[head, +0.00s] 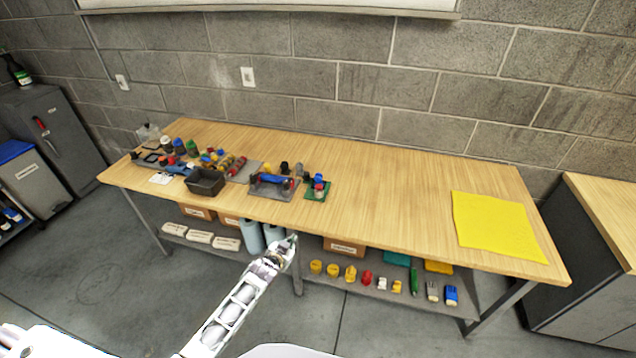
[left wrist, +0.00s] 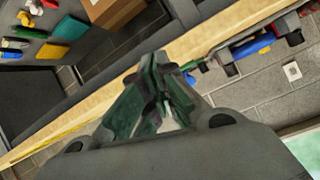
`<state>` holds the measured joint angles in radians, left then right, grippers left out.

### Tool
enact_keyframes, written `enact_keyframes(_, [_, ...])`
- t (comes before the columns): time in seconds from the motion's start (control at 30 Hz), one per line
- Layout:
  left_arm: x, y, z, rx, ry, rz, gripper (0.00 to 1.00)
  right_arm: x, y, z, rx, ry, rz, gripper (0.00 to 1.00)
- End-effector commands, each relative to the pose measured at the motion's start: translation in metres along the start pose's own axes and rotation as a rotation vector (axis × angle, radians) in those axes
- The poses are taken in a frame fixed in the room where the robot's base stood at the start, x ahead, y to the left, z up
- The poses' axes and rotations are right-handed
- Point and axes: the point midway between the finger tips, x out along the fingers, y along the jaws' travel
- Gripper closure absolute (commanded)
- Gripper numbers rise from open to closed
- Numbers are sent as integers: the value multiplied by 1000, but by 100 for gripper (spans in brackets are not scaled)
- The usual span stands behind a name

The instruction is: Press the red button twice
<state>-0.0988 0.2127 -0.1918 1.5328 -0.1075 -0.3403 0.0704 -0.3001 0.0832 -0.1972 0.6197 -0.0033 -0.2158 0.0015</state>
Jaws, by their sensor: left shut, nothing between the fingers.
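My right gripper is out of view.
A grey holder with a blue bar (head: 272,181) and a black bin (head: 206,182) stand left of the green plate. Several small parts crowd the bench's left end. A yellow sheet (head: 495,225) lies at right; the bench between is clear. A shelf (head: 385,292) below holds boxes and small items.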

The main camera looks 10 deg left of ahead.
Motion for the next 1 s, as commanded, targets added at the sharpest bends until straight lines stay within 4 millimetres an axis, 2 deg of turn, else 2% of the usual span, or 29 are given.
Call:
enact_keyframes(0.03, [-4, -2, -17, -2, 22, -3, 100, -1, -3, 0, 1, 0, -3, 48])
enact_keyframes(0.2, [-17, -7, -69, -12, 89, -14, 100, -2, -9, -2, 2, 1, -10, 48])
enact_keyframes(0.6, [-63, -18, -177, -63, 230, -39, 100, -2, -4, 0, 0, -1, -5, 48])
enact_keyframes(0.8, [-85, -23, -211, -97, 271, -50, 100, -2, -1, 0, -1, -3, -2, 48])
enact_keyframes(1.0, [-99, -27, -229, -138, 283, -59, 100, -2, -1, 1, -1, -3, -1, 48])
